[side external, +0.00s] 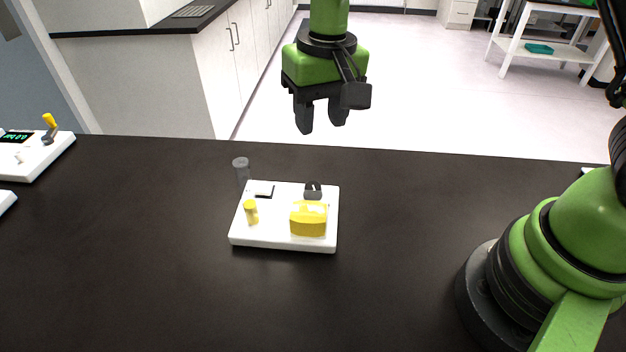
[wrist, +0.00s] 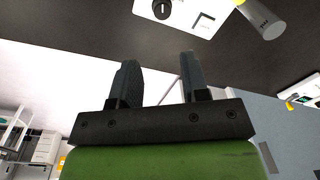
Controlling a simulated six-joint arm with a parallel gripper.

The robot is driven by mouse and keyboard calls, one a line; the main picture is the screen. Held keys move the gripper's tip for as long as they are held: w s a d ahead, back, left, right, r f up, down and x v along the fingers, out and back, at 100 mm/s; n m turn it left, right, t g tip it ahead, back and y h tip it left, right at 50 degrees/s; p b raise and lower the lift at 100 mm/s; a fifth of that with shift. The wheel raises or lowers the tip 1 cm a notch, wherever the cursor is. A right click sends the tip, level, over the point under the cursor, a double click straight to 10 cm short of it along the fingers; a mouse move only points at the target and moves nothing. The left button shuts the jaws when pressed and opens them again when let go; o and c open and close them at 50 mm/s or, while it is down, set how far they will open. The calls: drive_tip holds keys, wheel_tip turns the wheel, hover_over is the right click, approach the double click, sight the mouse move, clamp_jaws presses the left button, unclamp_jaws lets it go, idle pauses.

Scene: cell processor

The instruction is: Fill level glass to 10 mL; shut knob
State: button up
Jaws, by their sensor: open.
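A white device (side external: 275,242) stands on the dark table in the side view. A dark knob (side external: 313,190) is at its back edge; a black knob with a pale pointer (wrist: 161,9) shows in the wrist view. A grey cylinder (side external: 241,171), probably the level glass, stands at the device's back left corner and also shows in the wrist view (wrist: 266,22). Its liquid level cannot be read. A yellow container (side external: 308,220) sits at the device's front right. My gripper (side external: 320,126) is open and empty, above and behind the device; its fingers (wrist: 158,62) show apart in the wrist view.
A small yellow-capped part (side external: 251,212) is on the device's left. Another white device with a display and yellow lever (side external: 45,150) stands at the table's far left.

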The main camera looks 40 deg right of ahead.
sight(313, 186)
drive_tip(key=shift+g, duration=0.3)
drive_tip(key=f, duration=0.8)
drive_tip(key=a+f, duration=0.1)
drive_tip(key=f, duration=0.4)
drive_tip(key=shift+w+f, duration=0.1)
drive_tip(key=shift+w, duration=0.2)
drive_tip(key=c, duration=0.6)
drive_tip(key=n, duration=0.5)
drive_tip(key=shift+d, duration=0.1)
drive_tip(key=o, duration=0.6)
wheel_tip(313, 186, up, 10)
